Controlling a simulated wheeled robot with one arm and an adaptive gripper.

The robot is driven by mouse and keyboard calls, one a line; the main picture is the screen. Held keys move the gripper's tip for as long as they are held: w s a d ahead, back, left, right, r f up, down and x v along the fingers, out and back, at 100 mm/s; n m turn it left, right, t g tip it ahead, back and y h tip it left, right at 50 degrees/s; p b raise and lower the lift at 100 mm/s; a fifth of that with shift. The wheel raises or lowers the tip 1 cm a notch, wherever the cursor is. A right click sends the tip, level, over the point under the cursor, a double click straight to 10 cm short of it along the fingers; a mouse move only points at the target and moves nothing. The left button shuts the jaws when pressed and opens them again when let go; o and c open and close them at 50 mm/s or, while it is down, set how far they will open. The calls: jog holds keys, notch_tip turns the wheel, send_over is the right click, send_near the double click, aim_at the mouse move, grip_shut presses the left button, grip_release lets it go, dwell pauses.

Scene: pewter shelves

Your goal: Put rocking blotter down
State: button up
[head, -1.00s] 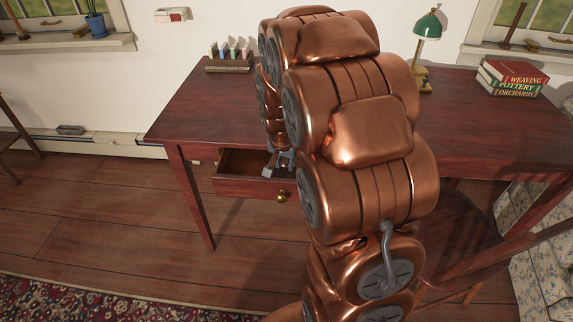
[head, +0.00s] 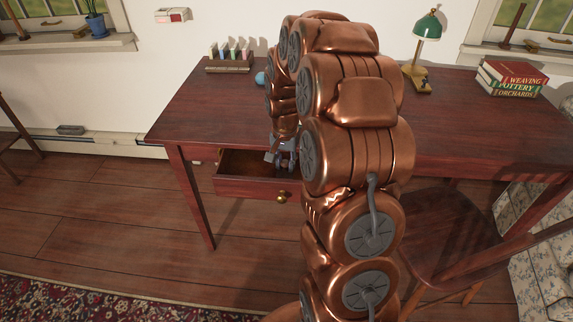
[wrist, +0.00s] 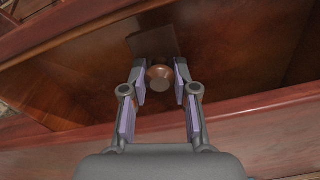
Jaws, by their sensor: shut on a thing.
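The rocking blotter shows in the wrist view as a round copper-brown knob (wrist: 159,78) with a flat brown body behind it. My gripper (wrist: 160,82) is shut on the knob, one finger pad on each side. In the head view my gripper (head: 281,154) is at the open drawer (head: 248,188) of the desk, near its right part. The blotter is over or inside the drawer; I cannot tell whether it touches the drawer floor. In the head view the blotter is not clearly visible.
The dark red desk (head: 215,105) carries a card rack (head: 230,66), a small blue ball (head: 260,78), a green lamp (head: 427,28) and stacked books (head: 512,78). A wooden chair (head: 450,230) stands at the right. The drawer's left part looks empty.

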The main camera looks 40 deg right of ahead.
aim_at(286, 160)
jog(key=shift+w+d, duration=0.1)
jog(key=shift+f, duration=0.8)
jog(key=shift+f, duration=0.1)
jog(key=o, duration=1)
notch_tip(286, 160, up, 12)
jog(key=shift+r, duration=0.1)
